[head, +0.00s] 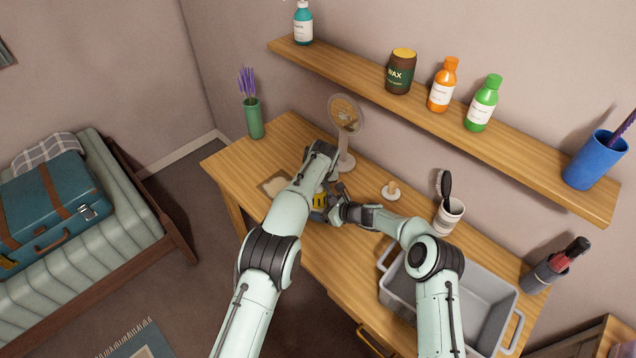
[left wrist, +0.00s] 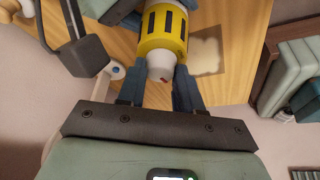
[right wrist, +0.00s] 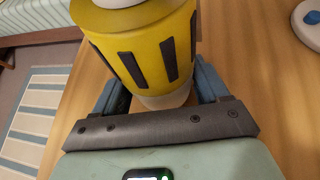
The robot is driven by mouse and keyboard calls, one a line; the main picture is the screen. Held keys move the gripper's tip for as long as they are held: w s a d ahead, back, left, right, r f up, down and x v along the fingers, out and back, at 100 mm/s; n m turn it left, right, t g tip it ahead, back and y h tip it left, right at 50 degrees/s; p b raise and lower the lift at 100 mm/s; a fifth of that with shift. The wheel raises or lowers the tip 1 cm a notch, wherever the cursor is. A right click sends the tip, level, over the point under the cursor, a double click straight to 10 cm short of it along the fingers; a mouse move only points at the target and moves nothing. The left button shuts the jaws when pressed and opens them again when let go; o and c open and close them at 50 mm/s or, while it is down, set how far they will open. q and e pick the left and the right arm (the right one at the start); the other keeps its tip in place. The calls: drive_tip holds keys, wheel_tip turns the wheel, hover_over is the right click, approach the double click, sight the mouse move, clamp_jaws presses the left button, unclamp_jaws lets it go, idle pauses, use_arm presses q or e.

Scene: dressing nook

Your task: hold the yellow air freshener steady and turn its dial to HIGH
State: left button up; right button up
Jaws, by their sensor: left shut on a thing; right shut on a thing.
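The yellow air freshener (head: 319,201) is near the desk's front edge, mostly hidden by my arms in the head view. In the left wrist view its yellow body (left wrist: 162,48) has dark slots, and its white tapered end (left wrist: 162,72) has a small red mark. My left gripper (left wrist: 159,88) has a finger on each side of that white end. My right gripper (right wrist: 160,90) is shut around the yellow body (right wrist: 145,50), seen in the right wrist view. The dial's lettering is not readable, so its setting cannot be told.
A green vase (head: 254,118) is at the far left; a shelf (head: 540,162) runs above.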

use_arm(q)
drive_tip(key=m, duration=0.2)
drive_tip(key=m+h, duration=0.1)
drive_tip(key=m, duration=0.1)
drive_tip(key=shift+a+h, duration=0.2)
drive_tip(key=shift+h, duration=0.1)
drive_tip(key=shift+m+h, duration=0.7)
drive_tip(key=shift+m, duration=1.3)
drive_tip(key=shift+g, duration=0.3)
drive_tip(key=o, duration=1)
drive_tip(key=v, duration=1.2)
drive_tip(key=shift+a, duration=0.1)
